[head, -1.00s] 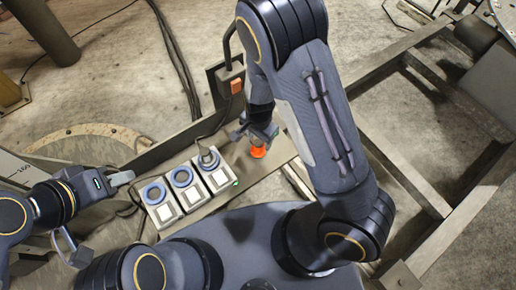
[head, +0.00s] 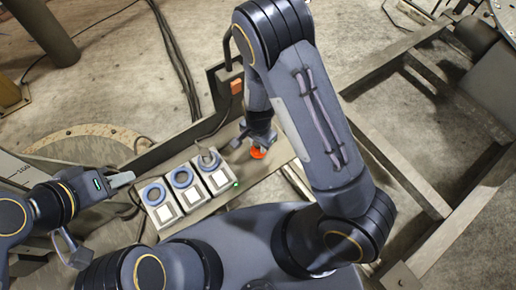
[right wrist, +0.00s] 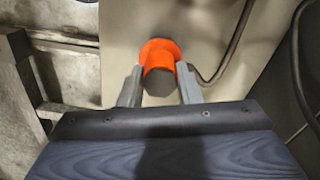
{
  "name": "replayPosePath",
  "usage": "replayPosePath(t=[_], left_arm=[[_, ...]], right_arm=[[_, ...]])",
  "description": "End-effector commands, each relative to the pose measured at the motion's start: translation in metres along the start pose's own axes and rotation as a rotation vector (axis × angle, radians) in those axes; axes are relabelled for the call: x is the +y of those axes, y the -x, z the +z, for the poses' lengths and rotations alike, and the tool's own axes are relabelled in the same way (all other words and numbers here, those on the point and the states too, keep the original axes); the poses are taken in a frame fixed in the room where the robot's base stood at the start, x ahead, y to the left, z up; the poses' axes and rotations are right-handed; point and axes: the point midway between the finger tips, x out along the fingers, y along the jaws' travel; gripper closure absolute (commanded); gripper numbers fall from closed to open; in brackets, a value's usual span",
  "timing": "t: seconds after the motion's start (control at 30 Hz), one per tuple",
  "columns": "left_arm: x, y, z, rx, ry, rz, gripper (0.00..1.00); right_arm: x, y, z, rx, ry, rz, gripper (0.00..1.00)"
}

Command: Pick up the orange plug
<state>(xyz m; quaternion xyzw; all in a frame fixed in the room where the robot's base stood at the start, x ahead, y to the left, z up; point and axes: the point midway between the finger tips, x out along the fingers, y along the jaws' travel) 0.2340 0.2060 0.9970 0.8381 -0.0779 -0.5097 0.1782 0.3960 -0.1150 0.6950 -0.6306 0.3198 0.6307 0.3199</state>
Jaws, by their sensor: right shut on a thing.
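The orange plug (head: 257,152) is at the right end of the board, to the right of the row of sockets. In the right wrist view the plug (right wrist: 160,58) has an orange collar and a dark grey end, and sits between the two fingers. My right gripper (head: 254,142) is over the plug; in the wrist view my right gripper (right wrist: 160,88) is shut on it. I cannot tell whether the plug still touches the board. My left gripper (head: 96,190) is at the left, away from the plug, and I cannot make out its jaw gap.
Several socket boxes with round rings and white squares (head: 185,187) stand on the board (head: 262,178) to the left of the plug. A dark cable (right wrist: 225,62) runs close beside the plug. A metal frame (head: 425,170) lies at the right.

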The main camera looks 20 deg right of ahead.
Motion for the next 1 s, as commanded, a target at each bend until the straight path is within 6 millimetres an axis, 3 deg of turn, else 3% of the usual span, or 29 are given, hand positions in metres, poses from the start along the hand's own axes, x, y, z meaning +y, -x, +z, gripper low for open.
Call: replayPosePath(t=[0.27, 0.47, 0.73, 1.0], left_arm=[[0.0, 0.0, 0.0, 0.0, 0.0, 0.0, 0.64], [0.0, 0.0, 0.0, 0.0, 0.0, 0.0, 0.64], [0.004, 0.009, -0.004, 0.0, 0.0, 0.0, 0.64], [0.007, 0.015, -0.008, 0.0, 0.0, 0.0, 0.64]], right_arm=[[-0.001, 0.005, 0.0, 0.001, 0.001, -0.002, 0.96], [-0.001, 0.035, 0.0, 0.002, 0.002, -0.006, 0.96], [0.05, 0.099, 0.024, -0.002, 0.004, -0.005, 0.96], [0.106, 0.122, 0.048, -0.001, 0.002, -0.001, 0.96]])
